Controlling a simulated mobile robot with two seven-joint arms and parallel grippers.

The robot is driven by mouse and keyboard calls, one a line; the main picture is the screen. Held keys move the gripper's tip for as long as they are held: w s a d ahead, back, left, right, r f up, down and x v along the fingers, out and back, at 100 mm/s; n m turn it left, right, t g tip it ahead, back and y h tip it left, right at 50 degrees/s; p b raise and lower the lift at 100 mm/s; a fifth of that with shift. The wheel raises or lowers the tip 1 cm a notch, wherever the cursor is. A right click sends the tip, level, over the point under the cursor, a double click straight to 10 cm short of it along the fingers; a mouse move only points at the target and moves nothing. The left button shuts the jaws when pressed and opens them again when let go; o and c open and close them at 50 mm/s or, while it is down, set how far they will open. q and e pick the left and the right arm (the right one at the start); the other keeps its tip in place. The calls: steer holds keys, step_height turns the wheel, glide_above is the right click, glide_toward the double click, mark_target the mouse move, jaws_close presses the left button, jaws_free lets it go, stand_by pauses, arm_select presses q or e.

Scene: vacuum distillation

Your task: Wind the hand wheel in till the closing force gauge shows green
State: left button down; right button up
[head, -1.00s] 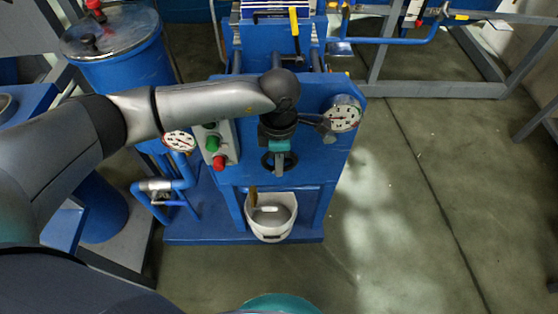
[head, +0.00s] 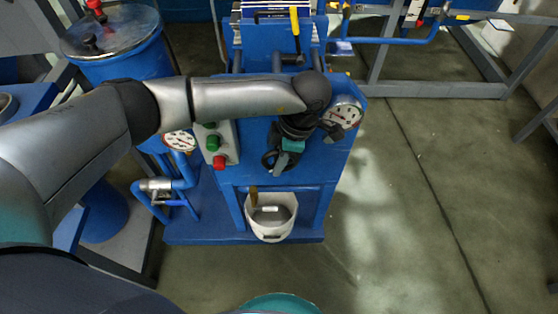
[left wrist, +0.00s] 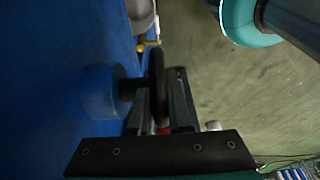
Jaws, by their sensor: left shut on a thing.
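The dark hand wheel (head: 267,160) is on the front of the blue machine, partly hidden by my left gripper (head: 286,156). In the left wrist view the wheel (left wrist: 157,82) shows edge-on, on a short shaft from a blue hub. My left gripper (left wrist: 160,115) is shut on the wheel's rim, with a finger on each side. A round white dial gauge (head: 343,113) sits to the right of the wheel, close to my wrist. Its needle and coloured marks are too small to read surely. My right gripper is not in view.
A box with a green button (head: 213,143) and a red button (head: 220,162) is left of the wheel. A second gauge (head: 180,141) sits on the pipework further left. A white bucket (head: 270,232) stands below. The floor at the right is clear.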

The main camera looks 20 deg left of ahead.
arm_select(q)
steer(key=c, duration=0.8)
jaws_free()
steer(key=shift+c, duration=0.2)
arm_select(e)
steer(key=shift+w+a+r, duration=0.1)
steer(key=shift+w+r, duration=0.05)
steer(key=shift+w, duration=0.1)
arm_select(q)
steer(key=shift+r, duration=0.1)
steer(key=shift+r, duration=0.2)
steer(key=p+v, duration=0.2)
steer(key=v, duration=0.4)
steer(key=shift+w+d+r, duration=0.1)
steer(key=shift+d+r, duration=0.1)
steer(key=shift+r, duration=0.2)
steer(key=p+v, duration=0.1)
steer(key=v, duration=0.7)
steer(key=shift+p, duration=0.3)
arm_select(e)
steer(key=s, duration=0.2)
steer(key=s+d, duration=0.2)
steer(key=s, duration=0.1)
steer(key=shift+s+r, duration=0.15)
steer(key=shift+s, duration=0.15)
arm_select(q)
steer(key=shift+f, duration=0.1)
